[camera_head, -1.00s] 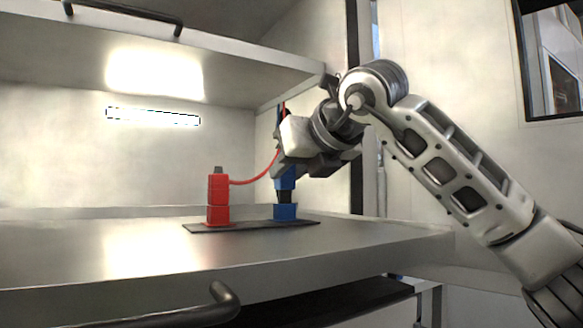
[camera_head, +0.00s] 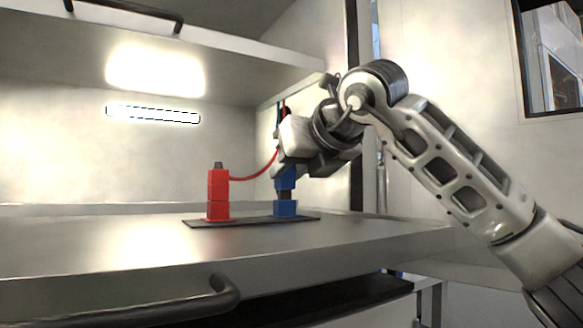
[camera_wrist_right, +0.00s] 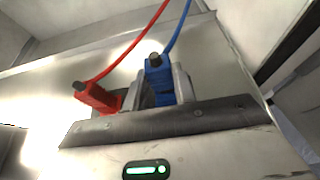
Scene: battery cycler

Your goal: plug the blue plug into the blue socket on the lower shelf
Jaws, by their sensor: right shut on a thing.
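My right gripper (camera_head: 284,160) is shut on the blue plug (camera_head: 286,178) and holds it upright over the blue socket (camera_head: 285,209). A short dark section shows between the plug's blue body and the socket; I cannot tell how deep it sits. In the right wrist view the blue plug (camera_wrist_right: 158,80) stands between my right gripper's fingers (camera_wrist_right: 162,86), with its blue cable rising from the top. The socket is hidden there. My left gripper is not in view.
A red plug (camera_head: 218,184) sits on a red socket (camera_head: 217,210) left of the blue one, its red cable running behind my gripper. Both sockets stand on a dark plate (camera_head: 250,220) on the lower shelf (camera_head: 120,245). An upper shelf (camera_head: 230,58) hangs above. The shelf's left part is clear.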

